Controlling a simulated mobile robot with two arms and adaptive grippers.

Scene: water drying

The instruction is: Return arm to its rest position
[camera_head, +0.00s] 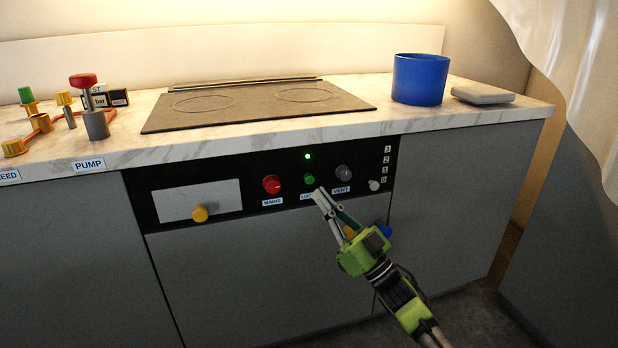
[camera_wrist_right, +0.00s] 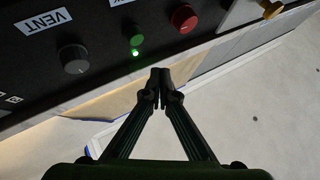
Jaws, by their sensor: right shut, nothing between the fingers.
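My right gripper (camera_head: 322,199) is shut and empty in front of the black control panel (camera_head: 232,176), just below the green knob (camera_head: 309,180). In the right wrist view its two fingers (camera_wrist_right: 160,77) meet at the tips, below the same green knob (camera_wrist_right: 136,40) and a lit green lamp (camera_wrist_right: 135,53). I cannot tell from these views whether the tips touch the panel. In the head view the green lamp (camera_head: 308,156) above the knob is lit. My left gripper is not in view.
The panel also has a red knob (camera_head: 271,184), a grey vent knob (camera_head: 343,173) and a yellow-knobbed drawer (camera_head: 187,201). A blue pot (camera_head: 420,79) and a grey slab (camera_head: 483,94) stand on the counter (camera_head: 460,112), with valves at the left. Floor (camera_head: 467,318) shows at lower right.

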